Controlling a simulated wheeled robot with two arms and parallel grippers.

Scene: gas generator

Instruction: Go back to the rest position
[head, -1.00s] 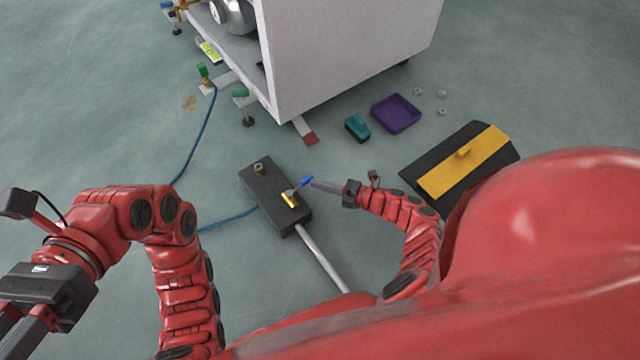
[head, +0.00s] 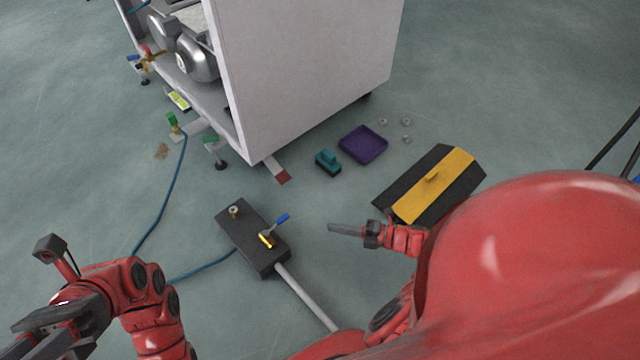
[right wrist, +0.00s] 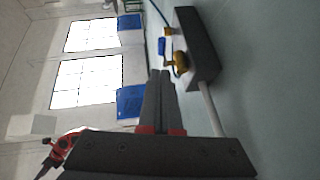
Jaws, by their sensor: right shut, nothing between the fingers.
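My right gripper (head: 345,229) is shut and empty, to the right of the dark valve box (head: 238,228) and apart from it. The right wrist view shows its two fingers (right wrist: 160,85) pressed together. The box has a valve with a blue handle (head: 282,219) and a yellow part (head: 266,240); the blue handle also shows in the right wrist view (right wrist: 162,47). My left arm is at the lower left of the head view. Its gripper (head: 40,335) is partly cut off at the frame edge, and its fingertips do not show clearly.
A white cabinet (head: 310,75) holding metal tanks stands at the back. A blue hose (head: 165,205) runs along the floor. A purple tray (head: 363,144), a teal brush-like object (head: 327,162), several nuts and a black-yellow box (head: 432,183) lie on the floor.

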